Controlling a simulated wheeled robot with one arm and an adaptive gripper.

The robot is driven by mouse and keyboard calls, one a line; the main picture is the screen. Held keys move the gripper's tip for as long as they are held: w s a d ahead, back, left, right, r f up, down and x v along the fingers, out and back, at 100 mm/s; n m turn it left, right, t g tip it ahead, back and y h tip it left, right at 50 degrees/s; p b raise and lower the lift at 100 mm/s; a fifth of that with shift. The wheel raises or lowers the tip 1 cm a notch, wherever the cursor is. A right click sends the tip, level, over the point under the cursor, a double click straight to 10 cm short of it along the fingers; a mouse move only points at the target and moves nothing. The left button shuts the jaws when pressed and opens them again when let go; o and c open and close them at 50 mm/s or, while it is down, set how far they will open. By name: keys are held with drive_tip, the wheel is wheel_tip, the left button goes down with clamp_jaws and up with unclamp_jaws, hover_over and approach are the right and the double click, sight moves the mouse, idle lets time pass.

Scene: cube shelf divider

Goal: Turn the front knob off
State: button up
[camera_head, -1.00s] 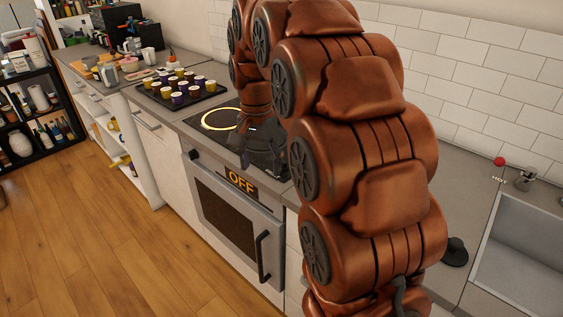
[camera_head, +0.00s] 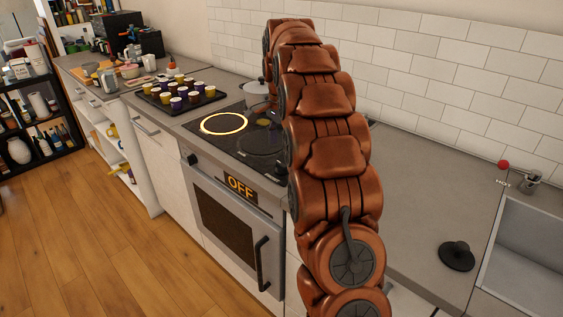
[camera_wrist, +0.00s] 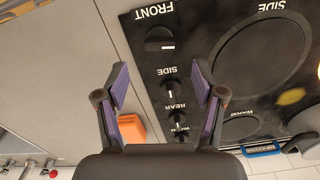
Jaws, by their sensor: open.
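In the wrist view, the front knob (camera_wrist: 160,41) is a dark knob under the label FRONT on the black cooktop panel. It is at the upper middle, beyond my fingertips. My gripper (camera_wrist: 160,70) is open and empty, its two purple-padded fingers spread apart. The side knob (camera_wrist: 170,89) and rear knob (camera_wrist: 175,112) show between the fingers. Whether my gripper is above or level with the knobs I cannot tell. In the head view, one cooktop ring (camera_head: 223,123) glows yellow-orange; the gripper is hidden behind my arm.
A pot (camera_head: 258,91) stands at the back of the cooktop. A tray (camera_head: 157,107) with several small cups stands to the left. The oven (camera_head: 232,220) bears an OFF sign (camera_head: 241,187). The counter right of my arm is mostly clear, with a black round object (camera_head: 457,256).

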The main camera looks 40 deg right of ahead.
sight(281, 163)
drive_tip(key=shift+f+p, duration=0.45)
drive_tip(key=shift+f, duration=2.85)
drive_tip(key=shift+c, duration=0.3)
drive_tip(key=c, duration=1.1)
